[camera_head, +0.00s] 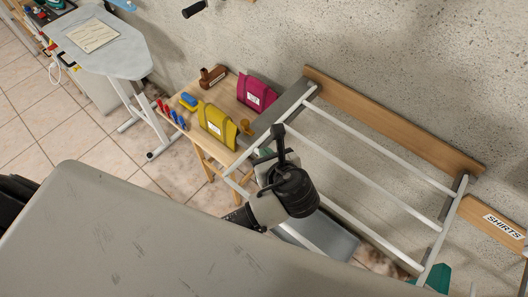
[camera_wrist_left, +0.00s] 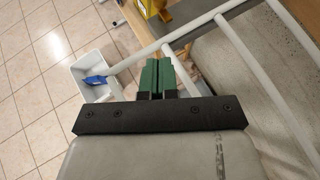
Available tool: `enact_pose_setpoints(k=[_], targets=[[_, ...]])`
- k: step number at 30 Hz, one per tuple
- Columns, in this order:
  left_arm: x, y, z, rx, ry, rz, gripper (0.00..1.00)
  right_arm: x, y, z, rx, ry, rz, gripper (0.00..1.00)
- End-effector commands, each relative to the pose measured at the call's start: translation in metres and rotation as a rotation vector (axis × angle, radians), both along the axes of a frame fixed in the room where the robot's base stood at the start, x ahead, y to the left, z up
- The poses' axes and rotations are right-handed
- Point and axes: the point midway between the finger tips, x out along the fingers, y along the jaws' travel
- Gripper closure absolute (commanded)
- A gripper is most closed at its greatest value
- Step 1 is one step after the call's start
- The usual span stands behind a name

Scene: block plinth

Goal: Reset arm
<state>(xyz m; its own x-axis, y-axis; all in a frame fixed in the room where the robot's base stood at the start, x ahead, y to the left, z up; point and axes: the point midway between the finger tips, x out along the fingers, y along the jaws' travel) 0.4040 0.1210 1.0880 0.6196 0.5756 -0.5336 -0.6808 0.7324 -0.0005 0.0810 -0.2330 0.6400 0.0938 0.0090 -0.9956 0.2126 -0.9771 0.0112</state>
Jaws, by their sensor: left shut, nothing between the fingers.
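My left gripper (camera_head: 266,152) is over the left end of the white drying rack, partly hidden behind its own black and white wrist. In the left wrist view its two green fingers (camera_wrist_left: 157,76) are together with nothing between them. They overlap the white rack bar (camera_wrist_left: 187,30) in that view; I cannot tell whether they touch it. My right gripper is not in view.
The white bar rack (camera_head: 375,180) stands out from the speckled wall. A wooden table (camera_head: 222,97) holds a yellow bag (camera_head: 217,125) and a magenta bag (camera_head: 256,93). An ironing board (camera_head: 105,50) stands far left. A white bin (camera_wrist_left: 93,72) holds something blue.

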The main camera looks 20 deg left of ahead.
Motion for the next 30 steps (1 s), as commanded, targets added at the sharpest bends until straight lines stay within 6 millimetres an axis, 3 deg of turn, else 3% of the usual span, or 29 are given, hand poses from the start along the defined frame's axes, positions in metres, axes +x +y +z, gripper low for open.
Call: enact_pose_setpoints(k=[3, 17, 23, 30], targets=[[0.0, 0.0, 0.0, 0.0, 0.0, 0.0, 1.0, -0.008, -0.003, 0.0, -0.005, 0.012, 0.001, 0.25], [-0.003, 0.002, -0.003, -0.046, -0.004, 0.025, 1.0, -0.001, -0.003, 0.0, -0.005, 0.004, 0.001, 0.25], [-0.032, 0.021, -0.025, -0.43, -0.066, 0.288, 1.0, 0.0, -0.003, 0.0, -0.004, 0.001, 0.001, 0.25], [-0.086, 0.051, -0.042, -1.005, -0.217, 0.894, 1.0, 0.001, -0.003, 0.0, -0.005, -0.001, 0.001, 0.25]])
